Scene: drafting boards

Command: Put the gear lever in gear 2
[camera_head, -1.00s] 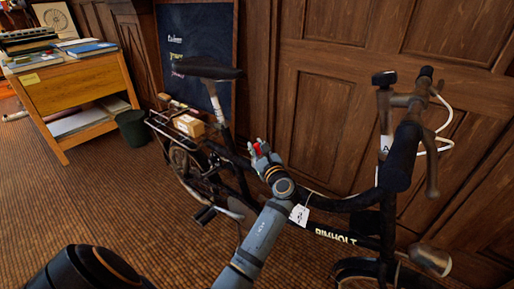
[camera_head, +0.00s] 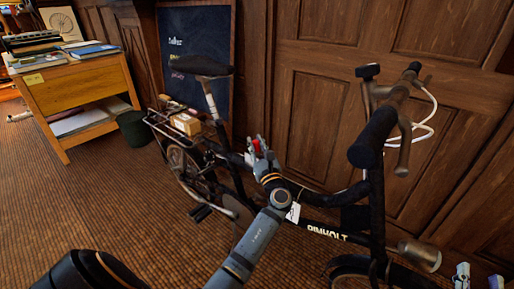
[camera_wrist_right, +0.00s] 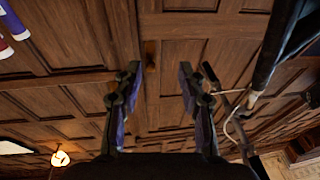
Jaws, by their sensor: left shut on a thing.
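My left gripper (camera_head: 260,155) is at the top tube of a black bicycle (camera_head: 325,233). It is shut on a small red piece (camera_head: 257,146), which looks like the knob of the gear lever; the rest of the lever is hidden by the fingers. No gear numbers can be read, so I cannot tell which gear it stands in. My right gripper (camera_head: 479,277) shows only its fingertips at the lower right corner, beside the front of the bicycle. In the right wrist view the right gripper (camera_wrist_right: 160,80) is open and empty.
Wood-panelled doors (camera_head: 330,75) stand close behind the bicycle. The handlebar (camera_head: 375,135) and headlamp (camera_head: 420,255) are on the right. A dark poster board (camera_head: 190,25), a green bin (camera_head: 134,129) and a wooden desk (camera_head: 80,90) are at the left. The floor at left front is clear.

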